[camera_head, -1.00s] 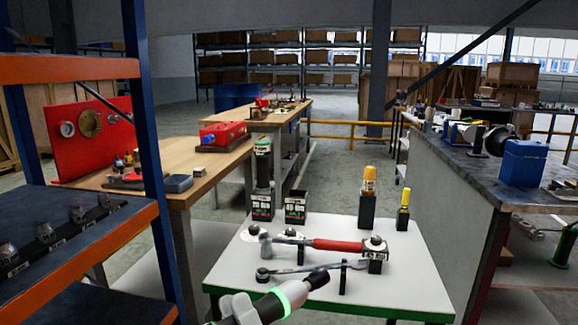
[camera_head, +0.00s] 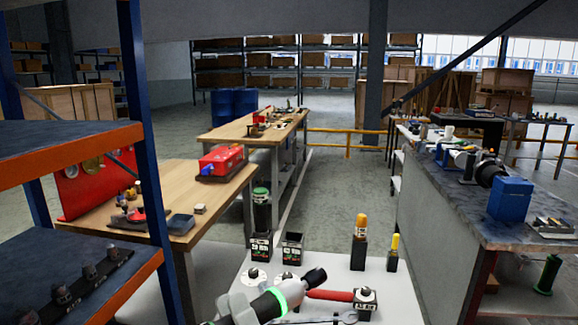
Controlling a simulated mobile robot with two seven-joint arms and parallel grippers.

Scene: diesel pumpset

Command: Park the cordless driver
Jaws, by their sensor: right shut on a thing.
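A green-topped dark tool (camera_head: 262,205) stands upright in a labelled black holder (camera_head: 261,247) at the table's back left, possibly the cordless driver. A second black holder (camera_head: 292,249) beside it looks empty. My gripper is nearer than both and apart from them in the picture.
A red-handled hammer (camera_head: 330,295) lies behind my arm, partly hidden, by a dark block (camera_head: 365,302). Two yellow-handled tools (camera_head: 361,227) (camera_head: 394,247) stand in holders at the back right. A blue-orange shelf (camera_head: 140,150) rises at left. A grey bench (camera_head: 450,205) stands right.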

